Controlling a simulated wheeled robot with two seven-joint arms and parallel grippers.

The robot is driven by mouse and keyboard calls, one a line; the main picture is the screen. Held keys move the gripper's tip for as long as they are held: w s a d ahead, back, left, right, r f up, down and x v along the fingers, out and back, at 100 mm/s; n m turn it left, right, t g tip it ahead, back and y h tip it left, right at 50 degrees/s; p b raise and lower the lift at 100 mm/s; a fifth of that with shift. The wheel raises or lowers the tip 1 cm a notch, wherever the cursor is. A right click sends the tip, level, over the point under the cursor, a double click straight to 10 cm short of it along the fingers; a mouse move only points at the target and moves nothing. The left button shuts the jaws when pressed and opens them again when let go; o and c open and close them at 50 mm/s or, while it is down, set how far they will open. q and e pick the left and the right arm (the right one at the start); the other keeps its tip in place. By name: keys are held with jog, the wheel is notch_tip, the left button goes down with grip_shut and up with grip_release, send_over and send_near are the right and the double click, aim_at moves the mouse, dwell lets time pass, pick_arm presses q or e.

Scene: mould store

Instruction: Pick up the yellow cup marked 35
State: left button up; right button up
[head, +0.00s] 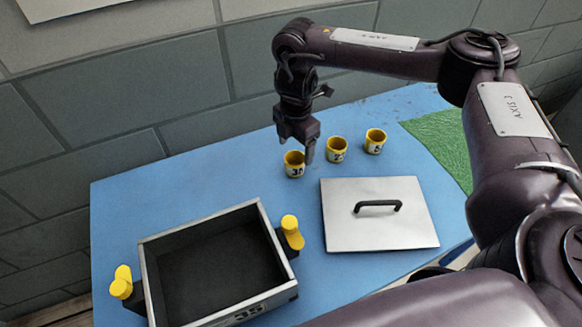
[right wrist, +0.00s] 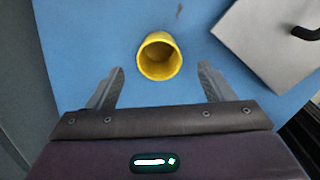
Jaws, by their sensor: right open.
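The yellow cup marked 35 (head: 294,165) stands upright on the blue table, the leftmost of three yellow cups in a row. In the right wrist view the yellow cup (right wrist: 160,57) shows from above, empty inside, just beyond and between the fingertips. My right gripper (head: 300,152) is over the cup and partly in front of it in the head view. Its two fingers (right wrist: 160,80) are apart, with nothing between them. My left gripper is not in view.
Two more yellow cups, the middle one (head: 337,149) and the right one (head: 375,141), stand close by on the right. A grey lid (head: 345,230) with a black handle lies in front. An open dark box (head: 151,280) marked 35, with yellow-topped clamps, stands front left. A green mat (head: 445,140) lies at right.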

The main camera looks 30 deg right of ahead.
aim_at(295, 163)
jog(key=shift+s+f, duration=0.25)
jog(key=shift+f, duration=0.5)
jog(key=f, duration=0.1)
jog(key=f+p, duration=0.1)
jog(key=f, duration=0.2)
jog(key=shift+w+f+p, duration=0.3)
jog(key=shift+f+p, duration=0.05)
jog(key=shift+f, duration=0.35)
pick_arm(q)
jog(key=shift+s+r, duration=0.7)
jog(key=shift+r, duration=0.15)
pick_arm(e)
jog(key=shift+f, duration=0.1)
jog(key=c, duration=1)
jog(key=shift+c, duration=0.2)
